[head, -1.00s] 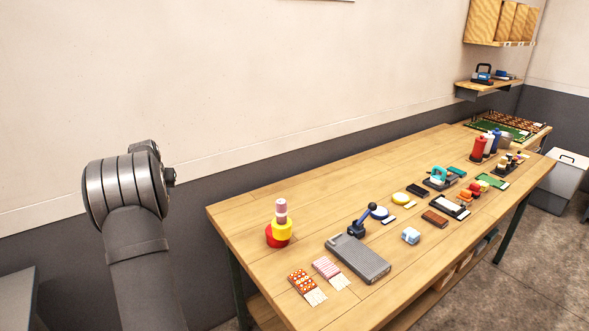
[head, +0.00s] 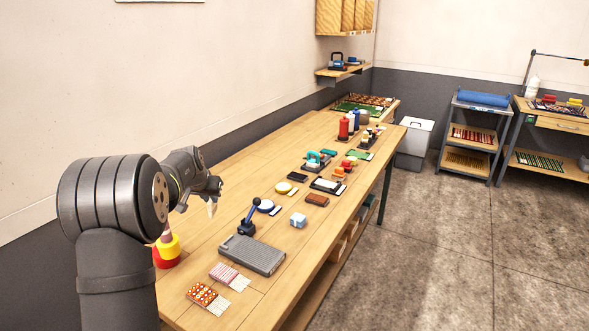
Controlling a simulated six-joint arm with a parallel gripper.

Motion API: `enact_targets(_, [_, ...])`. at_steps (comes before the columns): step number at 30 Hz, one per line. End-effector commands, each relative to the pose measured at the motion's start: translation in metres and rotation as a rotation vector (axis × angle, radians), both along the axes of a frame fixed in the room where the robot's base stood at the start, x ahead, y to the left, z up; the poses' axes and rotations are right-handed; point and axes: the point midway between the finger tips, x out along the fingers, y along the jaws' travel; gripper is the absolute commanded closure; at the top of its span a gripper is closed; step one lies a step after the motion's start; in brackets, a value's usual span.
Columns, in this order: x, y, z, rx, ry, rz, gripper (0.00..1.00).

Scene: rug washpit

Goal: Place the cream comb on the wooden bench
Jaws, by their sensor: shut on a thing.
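The wooden bench (head: 262,158) is the long table along the wall, with many items on its top. My gripper (head: 213,197) is above the near left part of the bench, pointing right and down. It is shut on a small cream piece, the cream comb (head: 211,209), which shows just below the jaws. The comb's teeth and full outline are too small to tell. The comb appears to be held above the bench top, apart from it.
Bottles (head: 346,127) stand farther back. The strip along the wall is mostly clear. A grey bin (head: 414,142) stands beyond.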

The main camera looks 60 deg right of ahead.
Motion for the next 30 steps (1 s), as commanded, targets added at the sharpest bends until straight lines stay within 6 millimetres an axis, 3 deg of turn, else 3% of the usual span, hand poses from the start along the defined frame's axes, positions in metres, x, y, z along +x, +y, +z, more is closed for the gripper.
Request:
enact_targets(1, [-0.027, -0.018, 0.001, -0.002, 0.002, -0.042, 1.0])
enact_targets(3, [-0.061, -0.036, 0.001, -0.004, 0.005, -0.093, 1.0])
enact_targets(9, [-0.161, -0.08, 0.0, -0.005, 0.015, -0.236, 1.0])
enact_targets(15, [-0.248, -0.104, 0.0, -0.006, 0.022, -0.357, 1.0])
enact_targets(18, [-0.278, -0.11, 0.0, -0.007, 0.024, -0.397, 1.0])
enact_targets(21, [-0.296, -0.113, -0.001, -0.007, 0.027, -0.421, 1.0])
enact_targets(24, [-0.3, -0.114, -0.004, -0.007, 0.029, -0.43, 1.0])
enact_targets(26, [-0.294, -0.116, -0.008, -0.006, 0.03, -0.43, 1.0])
enact_targets(30, [-0.264, -0.12, -0.027, -0.005, 0.031, -0.428, 1.0])
